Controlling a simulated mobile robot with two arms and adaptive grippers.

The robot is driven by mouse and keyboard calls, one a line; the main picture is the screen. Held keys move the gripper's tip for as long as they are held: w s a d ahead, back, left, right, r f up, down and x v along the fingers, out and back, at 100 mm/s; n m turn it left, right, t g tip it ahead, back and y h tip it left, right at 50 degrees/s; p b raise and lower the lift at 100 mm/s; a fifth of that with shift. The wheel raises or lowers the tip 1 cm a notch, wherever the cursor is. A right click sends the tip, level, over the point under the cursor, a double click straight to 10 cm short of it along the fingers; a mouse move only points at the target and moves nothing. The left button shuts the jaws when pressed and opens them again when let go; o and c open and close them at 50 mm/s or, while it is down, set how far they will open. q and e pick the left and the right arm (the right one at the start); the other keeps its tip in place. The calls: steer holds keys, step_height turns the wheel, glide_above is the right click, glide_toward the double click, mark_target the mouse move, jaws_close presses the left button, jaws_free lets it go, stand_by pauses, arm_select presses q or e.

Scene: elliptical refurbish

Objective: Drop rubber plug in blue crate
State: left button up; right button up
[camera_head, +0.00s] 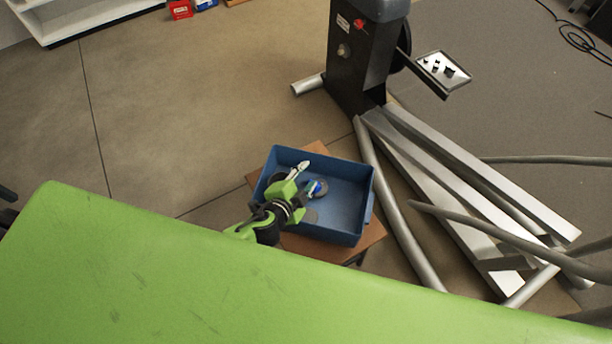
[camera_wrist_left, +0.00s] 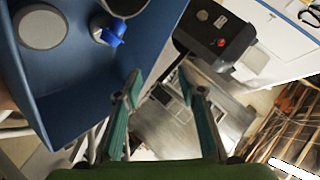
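The blue crate (camera_head: 345,208) stands below and ahead of me; in the left wrist view its wall (camera_wrist_left: 70,85) fills the left side. My left gripper (camera_head: 303,191) is over the crate's left part. In the left wrist view its two fingers (camera_wrist_left: 160,80) are apart with nothing between them. In that view the crate holds a grey disc (camera_wrist_left: 41,28), a white and blue piece (camera_wrist_left: 110,32) and a dark round piece (camera_wrist_left: 126,4). I cannot tell which of these is the rubber plug. My right gripper is out of view.
The crate rests on a small brown stand (camera_head: 372,232). A black and silver exercise machine frame (camera_head: 358,55) stands behind and to the right, its silver rails (camera_head: 480,175) close to the crate. Open floor (camera_head: 190,90) lies to the left. A white shelf (camera_head: 75,22) is at the far left.

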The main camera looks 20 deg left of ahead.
arm_select(q)
steer(key=v, duration=1.2)
stand_by(0.5)
